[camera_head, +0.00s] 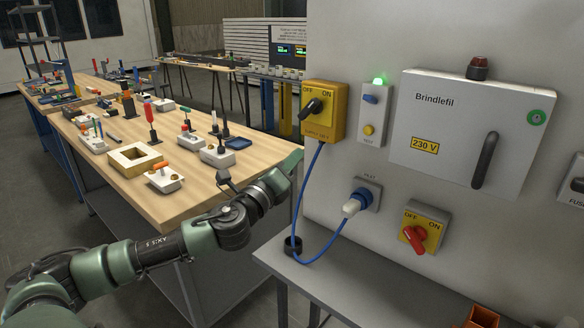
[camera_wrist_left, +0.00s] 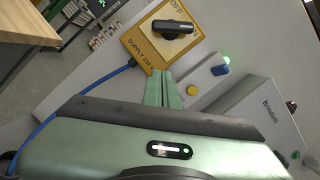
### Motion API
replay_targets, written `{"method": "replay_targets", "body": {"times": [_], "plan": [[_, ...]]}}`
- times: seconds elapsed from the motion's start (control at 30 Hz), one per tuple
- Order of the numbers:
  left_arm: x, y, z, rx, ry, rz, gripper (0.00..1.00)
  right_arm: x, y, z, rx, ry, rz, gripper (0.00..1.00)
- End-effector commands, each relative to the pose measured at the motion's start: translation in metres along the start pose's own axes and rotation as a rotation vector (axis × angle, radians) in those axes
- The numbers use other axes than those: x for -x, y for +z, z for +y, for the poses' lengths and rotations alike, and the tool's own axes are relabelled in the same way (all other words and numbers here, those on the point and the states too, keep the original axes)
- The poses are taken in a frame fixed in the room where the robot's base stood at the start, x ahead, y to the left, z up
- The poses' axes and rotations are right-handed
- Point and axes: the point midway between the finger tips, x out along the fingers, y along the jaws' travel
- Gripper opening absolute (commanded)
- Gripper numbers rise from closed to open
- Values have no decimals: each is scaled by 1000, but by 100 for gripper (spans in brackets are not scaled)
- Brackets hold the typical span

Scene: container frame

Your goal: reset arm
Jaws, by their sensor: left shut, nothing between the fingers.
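My left arm comes in from the lower left in the head view and reaches up toward the wall panel. My left gripper (camera_head: 297,160) is near the panel's left edge, just below the yellow supply switch box (camera_head: 334,92). In the left wrist view the gripper's two green fingers (camera_wrist_left: 161,88) are together with nothing between them. The supply switch box (camera_wrist_left: 140,45), with its black rotary handle, shows just beyond the fingertips. I cannot tell whether the fingers touch it. My right gripper is not in view.
A blue cable (camera_head: 312,185) runs from the supply box to a blue plug (camera_head: 358,202). A white cabinet (camera_head: 440,115), a green-lit test box (camera_head: 375,112) and a red-handled switch (camera_head: 415,236) are on the panel. A wooden workbench (camera_head: 185,205) with several parts stands left. A grey shelf (camera_head: 345,285) projects below.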

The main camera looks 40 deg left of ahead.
Motion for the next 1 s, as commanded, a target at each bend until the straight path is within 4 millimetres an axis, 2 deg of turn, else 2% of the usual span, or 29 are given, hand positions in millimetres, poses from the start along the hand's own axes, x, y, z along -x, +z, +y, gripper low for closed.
{"method": "replay_targets", "body": {"times": [0.2,0.77,0.87,0.97,1.0], "plan": [[10,0,-1,0,-1,1,0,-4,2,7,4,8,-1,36],[11,-2,0,8,3,2,0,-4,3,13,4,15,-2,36],[19,-19,10,92,44,10,0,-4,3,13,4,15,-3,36],[40,-56,34,297,153,19,0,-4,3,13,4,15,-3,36],[53,-75,46,406,217,20,0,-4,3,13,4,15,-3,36]]}}
